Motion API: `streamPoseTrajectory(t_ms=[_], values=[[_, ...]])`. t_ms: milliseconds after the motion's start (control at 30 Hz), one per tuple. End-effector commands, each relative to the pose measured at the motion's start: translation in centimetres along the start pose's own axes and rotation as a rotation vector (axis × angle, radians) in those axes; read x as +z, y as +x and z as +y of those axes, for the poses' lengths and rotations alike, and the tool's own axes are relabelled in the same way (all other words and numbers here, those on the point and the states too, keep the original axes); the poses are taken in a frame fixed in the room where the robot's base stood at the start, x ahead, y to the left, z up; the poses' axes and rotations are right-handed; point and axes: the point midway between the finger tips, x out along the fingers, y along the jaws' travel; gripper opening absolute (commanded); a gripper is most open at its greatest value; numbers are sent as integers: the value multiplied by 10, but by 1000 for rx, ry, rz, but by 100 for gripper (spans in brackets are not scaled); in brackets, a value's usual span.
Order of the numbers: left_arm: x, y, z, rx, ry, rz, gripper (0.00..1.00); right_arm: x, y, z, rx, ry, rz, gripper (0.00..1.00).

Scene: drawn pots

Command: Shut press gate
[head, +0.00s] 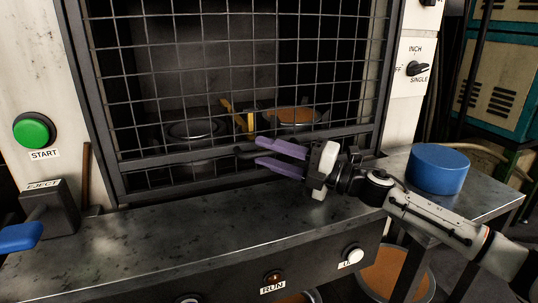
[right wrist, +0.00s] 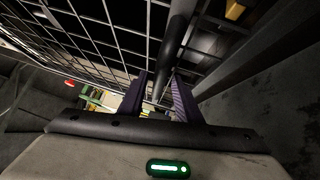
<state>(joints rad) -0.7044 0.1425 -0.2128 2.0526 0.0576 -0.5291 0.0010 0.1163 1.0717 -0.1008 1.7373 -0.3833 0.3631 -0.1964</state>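The press gate (head: 240,60) is a dark wire-mesh panel across most of the press opening in the head view. Its lower rail (head: 165,160) sits a little above the sill, with a dark strip below it. My right gripper (head: 268,155), with purple fingers, is at the gate's lower rail, right of its middle. The fingers are apart. In the right wrist view the mesh (right wrist: 110,35) fills the upper left, and a dark bar (right wrist: 180,35) runs down toward the gap between the fingers (right wrist: 160,95). I cannot tell whether they touch it. My left gripper is not in view.
Behind the mesh are a pan-like round part (head: 190,130), an orange-filled pan (head: 293,117) and a yellow piece (head: 240,120). A steel ledge (head: 180,235) runs in front. A blue cylinder (head: 438,168) stands right. A green START button (head: 33,131) and blue lever (head: 20,237) are left.

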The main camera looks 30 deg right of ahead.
Motion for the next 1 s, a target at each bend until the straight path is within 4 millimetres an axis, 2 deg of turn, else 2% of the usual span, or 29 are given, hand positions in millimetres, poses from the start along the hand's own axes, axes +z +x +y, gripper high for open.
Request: streamPoseTrajectory(t_ms=[300,500,667,1000], values=[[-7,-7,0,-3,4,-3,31,8,8,60,3,-7,1,31],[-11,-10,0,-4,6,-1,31,12,12,88,2,-3,1,31],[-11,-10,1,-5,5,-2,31,13,13,96,1,-1,1,31],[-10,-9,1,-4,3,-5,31,13,13,96,1,0,0,31]])
